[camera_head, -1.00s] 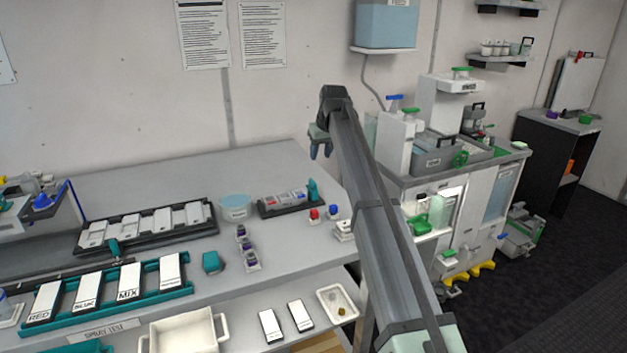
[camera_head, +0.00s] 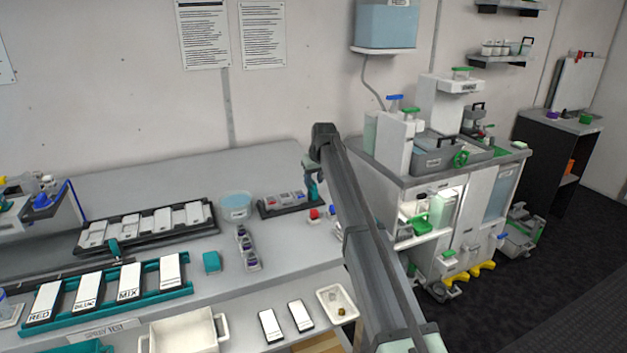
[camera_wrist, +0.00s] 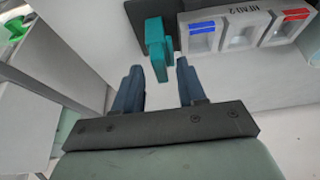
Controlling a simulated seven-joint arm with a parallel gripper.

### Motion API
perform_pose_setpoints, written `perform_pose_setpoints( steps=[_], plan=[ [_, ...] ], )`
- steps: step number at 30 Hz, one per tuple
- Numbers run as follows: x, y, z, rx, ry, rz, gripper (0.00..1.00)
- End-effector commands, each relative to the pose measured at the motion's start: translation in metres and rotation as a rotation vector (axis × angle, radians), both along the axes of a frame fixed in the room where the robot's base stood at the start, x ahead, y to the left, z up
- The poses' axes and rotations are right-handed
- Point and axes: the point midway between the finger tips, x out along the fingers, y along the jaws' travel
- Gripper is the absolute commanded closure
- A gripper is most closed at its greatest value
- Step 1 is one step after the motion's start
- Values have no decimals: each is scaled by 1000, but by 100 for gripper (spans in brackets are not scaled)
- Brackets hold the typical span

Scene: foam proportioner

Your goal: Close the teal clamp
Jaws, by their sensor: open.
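The teal clamp (camera_wrist: 156,38) stands up at the end of a dark tray, just ahead of my fingertips in the wrist view. My gripper (camera_wrist: 159,66) is open and empty, with its two blue fingers spread on either side of the clamp's near end. A gap seems to remain between fingers and clamp; I cannot tell any contact. In the head view my gripper (camera_head: 312,186) hangs over the right end of the dark tray (camera_head: 268,209) and overlaps the clamp, so the clamp is hard to make out there.
Beside the clamp, the tray holds a grey block with blue (camera_wrist: 202,27) and red (camera_wrist: 297,14) marked windows. A white cabinet (camera_head: 375,195) stands to the right.

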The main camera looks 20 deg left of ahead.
Motion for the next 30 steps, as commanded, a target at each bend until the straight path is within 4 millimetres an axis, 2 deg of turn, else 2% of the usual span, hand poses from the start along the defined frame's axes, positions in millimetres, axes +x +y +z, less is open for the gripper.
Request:
perform_pose_setpoints(
  steps=[12, 25, 30],
  plan=[
    [2, 2, -6, 1, -1, 0, 60],
    [2, 2, -6, 0, 0, 0, 100],
    [2, 2, -6, 0, 0, 0, 100]
  ],
)
